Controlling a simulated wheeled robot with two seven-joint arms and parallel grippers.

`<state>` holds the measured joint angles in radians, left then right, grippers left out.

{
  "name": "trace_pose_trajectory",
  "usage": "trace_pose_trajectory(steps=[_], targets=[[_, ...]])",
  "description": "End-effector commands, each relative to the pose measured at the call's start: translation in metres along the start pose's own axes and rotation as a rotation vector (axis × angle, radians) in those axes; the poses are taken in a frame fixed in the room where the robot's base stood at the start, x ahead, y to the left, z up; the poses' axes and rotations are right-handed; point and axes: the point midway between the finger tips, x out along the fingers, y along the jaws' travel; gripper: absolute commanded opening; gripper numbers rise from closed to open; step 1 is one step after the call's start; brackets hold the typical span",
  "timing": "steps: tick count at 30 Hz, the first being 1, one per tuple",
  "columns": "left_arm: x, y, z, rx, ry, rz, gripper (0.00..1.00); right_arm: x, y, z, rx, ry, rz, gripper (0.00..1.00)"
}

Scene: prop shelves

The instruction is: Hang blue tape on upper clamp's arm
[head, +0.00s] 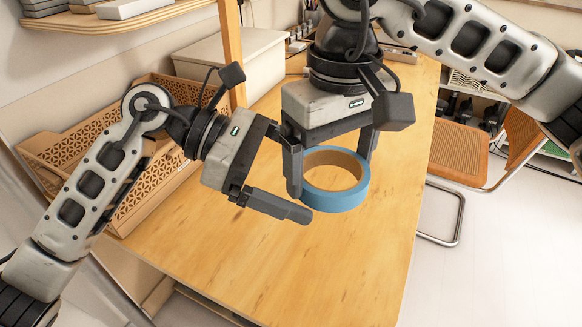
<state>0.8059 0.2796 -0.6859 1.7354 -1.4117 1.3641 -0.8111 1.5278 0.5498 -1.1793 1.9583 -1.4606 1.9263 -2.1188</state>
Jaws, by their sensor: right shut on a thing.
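A roll of blue tape (336,197) with a tan inner core hangs above the wooden table near its middle. My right gripper (330,178) points down with one finger at each side of the roll and is shut on it. The roll's opening faces up and toward me. My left gripper (298,178) is just left of the roll, open and empty, with its lower finger stretched toward the right. Its upper finger is partly hidden by the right gripper. I see no clamp in view.
The wooden table (270,265) is clear in front. Brown perforated crates (165,195) stand at the left, with a white box (262,62) behind. A wooden post (232,50) and shelf (120,22) are at upper left. A chair (458,150) stands right of the table.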

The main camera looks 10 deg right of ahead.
Motion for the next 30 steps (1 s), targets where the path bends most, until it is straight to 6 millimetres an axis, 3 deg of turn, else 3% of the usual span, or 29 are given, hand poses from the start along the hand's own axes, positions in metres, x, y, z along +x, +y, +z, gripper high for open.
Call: trace_pose_trajectory(steps=[1,3,5,6,7,17,20,30], targets=[[0.0,0.0,0.0,0.0,0.0,0.0,0.86,0.0,0.0,0.0,0.0,0.0,0.0,0.63],[0.0,0.0,0.0,0.0,0.0,0.0,0.67,0.0,0.0,0.0,0.0,0.001,0.0,0.63],[0.0,0.0,0.0,0.0,0.0,-0.001,0.63,0.0,0.0,0.0,0.0,0.001,0.0,0.63],[0.0,0.0,0.0,0.001,-0.001,-0.001,0.63,0.0,0.0,0.0,0.0,0.001,0.001,0.92],[0.0,0.0,0.0,0.001,-0.001,-0.001,0.63,0.0,0.0,0.0,0.001,0.001,0.001,1.0],[-0.001,0.0,0.0,0.0,-0.001,0.001,0.63,-0.006,0.0,0.0,-0.001,0.002,-0.001,1.0],[-0.001,0.0,0.0,0.0,0.0,0.001,0.63,-0.019,0.0,-0.001,-0.001,0.004,-0.001,1.0],[-0.001,0.0,0.0,0.001,-0.001,0.001,0.63,-0.09,0.001,-0.001,0.004,0.006,0.003,1.0]])
